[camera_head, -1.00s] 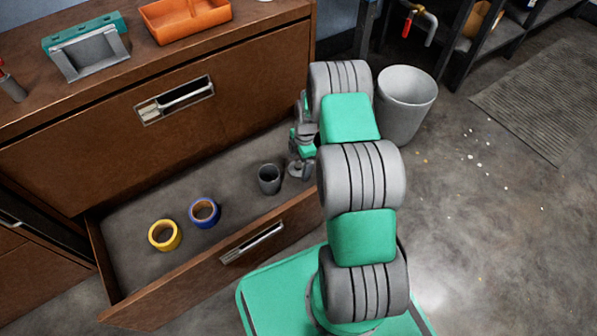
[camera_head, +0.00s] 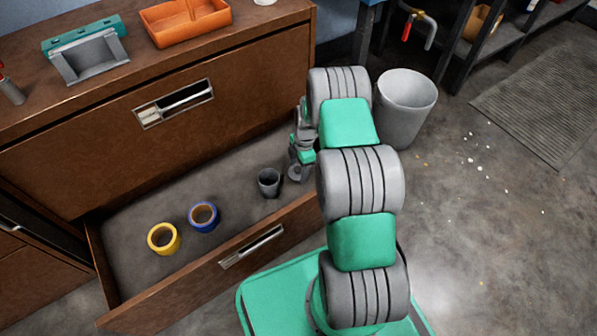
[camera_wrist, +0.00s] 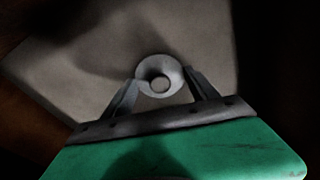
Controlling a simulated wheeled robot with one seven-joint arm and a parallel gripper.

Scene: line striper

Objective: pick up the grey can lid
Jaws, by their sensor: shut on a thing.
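The grey can lid (camera_wrist: 174,70) is a round disc with a raised middle, seen between my fingers in the wrist view. My gripper (camera_wrist: 160,84) is shut on it, one dark finger at each side. In the head view my gripper (camera_head: 297,172) is low inside the open drawer, at its right end, with the lid at the fingertips and partly hidden by my arm. I cannot tell if the lid still touches the drawer floor.
A blue tape roll (camera_head: 204,229) and a yellow tape roll (camera_head: 163,251) lie further left in the drawer (camera_head: 240,245). A grey bin (camera_head: 405,108) stands on the floor behind my arm.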

